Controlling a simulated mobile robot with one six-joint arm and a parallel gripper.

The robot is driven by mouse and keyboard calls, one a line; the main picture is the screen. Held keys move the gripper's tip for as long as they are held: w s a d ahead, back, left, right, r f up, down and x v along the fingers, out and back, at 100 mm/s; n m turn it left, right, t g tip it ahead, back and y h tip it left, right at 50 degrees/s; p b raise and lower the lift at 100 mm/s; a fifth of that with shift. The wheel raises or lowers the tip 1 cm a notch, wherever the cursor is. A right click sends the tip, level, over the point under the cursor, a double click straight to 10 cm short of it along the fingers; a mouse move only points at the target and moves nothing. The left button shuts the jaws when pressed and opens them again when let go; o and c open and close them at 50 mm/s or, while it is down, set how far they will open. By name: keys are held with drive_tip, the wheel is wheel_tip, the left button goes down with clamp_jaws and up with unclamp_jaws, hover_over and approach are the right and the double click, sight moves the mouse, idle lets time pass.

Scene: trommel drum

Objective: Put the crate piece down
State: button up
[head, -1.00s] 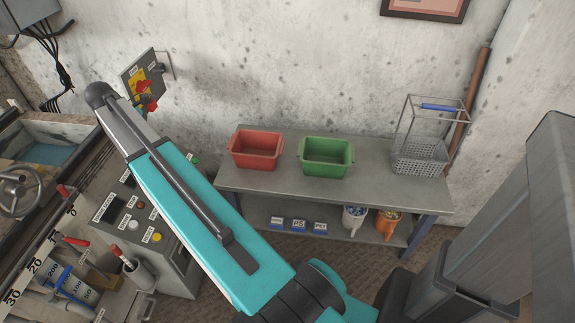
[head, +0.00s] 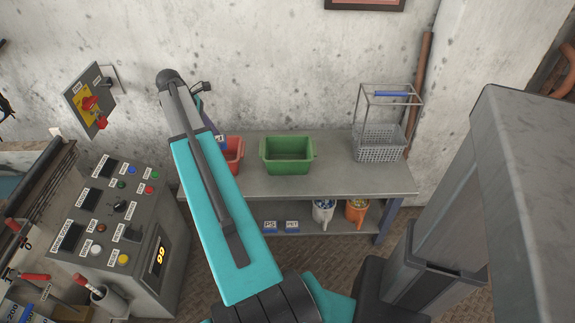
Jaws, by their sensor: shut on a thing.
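My teal and grey arm reaches up and forward, and its far end stands in front of the wall, left of the crates. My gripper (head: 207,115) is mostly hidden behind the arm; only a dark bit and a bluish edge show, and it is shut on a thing. A small blue and white labelled piece (head: 220,141) shows just below it, in front of the red crate, and looks like the crate piece. The red crate (head: 236,153) stands on the bench, largely covered by my arm. The green crate (head: 287,155) stands clear to its right.
The grey bench (head: 345,180) has free top around the green crate. A wire basket (head: 378,145) stands at its right end. A control panel (head: 118,225) stands at left.

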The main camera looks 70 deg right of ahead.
drive_tip(key=s+d+f+m, duration=0.1)
drive_tip(key=s+d+f, duration=0.1)
drive_tip(key=s+d, duration=0.65)
drive_tip(key=m, duration=0.1)
hover_over(288, 157)
drive_tip(key=a, duration=0.4)
drive_tip(key=shift+s+a+f+y+b, duration=0.1)
drive_tip(key=shift+s+f+y+b, duration=0.05)
drive_tip(key=shift+f+b, duration=0.15)
drive_tip(key=shift+s+a+f+y+b, duration=0.1)
drive_tip(key=shift+s+f+y+b, duration=0.05)
drive_tip(key=shift+f, duration=0.25)
drive_tip(key=shift+f, duration=0.1)
wheel_tip(288, 157, down, 6)
drive_tip(key=shift+b, duration=0.35)
drive_tip(key=shift+f, duration=0.1)
drive_tip(key=shift+f, duration=1.8)
drive_tip(key=shift+f, duration=0.6)
drive_tip(key=o, duration=1)
drive_tip(key=shift+o, duration=0.2)
